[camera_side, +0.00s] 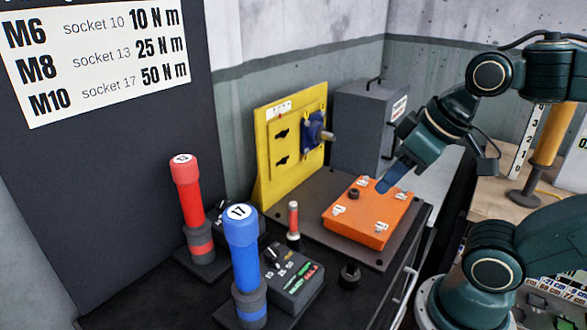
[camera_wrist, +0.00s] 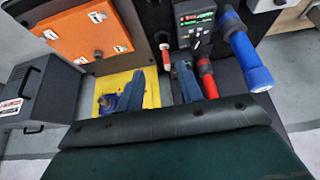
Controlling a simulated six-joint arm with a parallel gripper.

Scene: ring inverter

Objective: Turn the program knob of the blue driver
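The blue driver (camera_side: 244,252), marked 17, stands upright at the front. It also shows in the wrist view (camera_wrist: 248,52) at the upper right. Beside it is a black control box (camera_side: 296,284) with a small dark knob (camera_side: 273,257) and number marks; which mark the knob points at is too small to tell. The box is at the top of the wrist view (camera_wrist: 195,18). My gripper (camera_side: 384,187) is above the orange box, well apart from the knob. In the wrist view its two blue fingers (camera_wrist: 150,80) are spread with nothing between them.
A red driver (camera_side: 188,205), marked 13, stands behind the blue one, partly hiding another black box. An orange box (camera_side: 368,214), a yellow panel (camera_side: 270,165) and a small red-handled tool (camera_side: 293,220) stand nearby. A grey case (camera_side: 362,125) is behind.

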